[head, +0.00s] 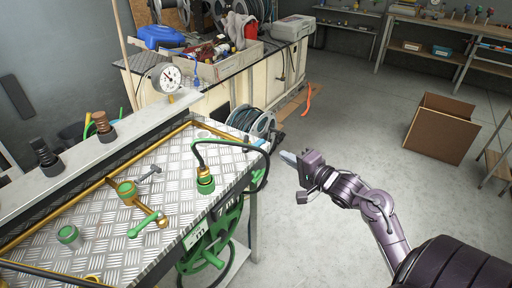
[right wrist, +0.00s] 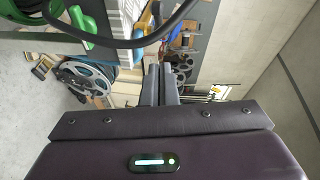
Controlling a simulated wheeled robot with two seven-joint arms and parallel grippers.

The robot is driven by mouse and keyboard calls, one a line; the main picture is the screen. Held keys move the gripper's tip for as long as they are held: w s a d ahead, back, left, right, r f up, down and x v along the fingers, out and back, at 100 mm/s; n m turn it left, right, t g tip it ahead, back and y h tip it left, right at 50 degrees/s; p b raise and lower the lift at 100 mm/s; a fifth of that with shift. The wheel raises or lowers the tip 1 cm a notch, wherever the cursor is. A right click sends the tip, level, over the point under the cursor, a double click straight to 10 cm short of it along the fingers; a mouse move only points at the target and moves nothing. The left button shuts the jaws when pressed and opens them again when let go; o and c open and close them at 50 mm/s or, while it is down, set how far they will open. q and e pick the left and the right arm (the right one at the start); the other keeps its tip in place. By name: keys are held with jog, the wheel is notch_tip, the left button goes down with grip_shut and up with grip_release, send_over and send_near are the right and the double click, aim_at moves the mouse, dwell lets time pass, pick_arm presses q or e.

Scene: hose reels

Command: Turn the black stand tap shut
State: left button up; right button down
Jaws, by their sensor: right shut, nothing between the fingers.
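No tap is plainly marked as the black stand tap. On the tread-plate bench top (head: 100,235), a brass pipe fitting with a green collar (head: 126,188) carries a dark grey lever (head: 150,173). Closer by, a brass fitting carries a green lever (head: 144,225). A black hose (head: 235,143) arches from a green hose fitting (head: 205,182) over the bench's right edge; it also crosses the right wrist view (right wrist: 120,42). My right gripper (head: 285,156) is shut and empty, right of the bench edge and apart from both levers. Its fingers (right wrist: 161,82) show together in the wrist view. My left gripper is out of view.
A green reel (head: 210,245) hangs under the bench's right side. A gauge (head: 167,77) and black ribbed fittings (head: 103,122) stand along the back ledge. A cluttered cabinet (head: 215,98) stands behind. An open cardboard box (head: 440,127) sits on clear floor at right.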

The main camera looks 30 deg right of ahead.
aim_at(247, 148)
jog(key=w+a+f+p, duration=0.1)
jog(key=w+a, duration=0.3)
jog(key=w, duration=0.6)
jog(key=shift+w+f, duration=0.3)
jog(key=shift+f, duration=0.2)
jog(key=shift+a+r+m+h+p, duration=0.1)
jog(key=shift+a+m+h+p, duration=0.25)
jog(key=shift+h+p, duration=0.3)
jog(key=m+h, duration=0.1)
jog(key=w+a+m+h+p, duration=0.1)
jog(key=h, duration=0.1)
jog(key=shift+a+m+p, duration=0.25)
jog(key=shift+a+p, duration=0.05)
jog(key=shift+w+a+p, duration=0.3)
jog(key=shift+w+a, duration=0.1)
jog(key=shift+a, duration=0.4)
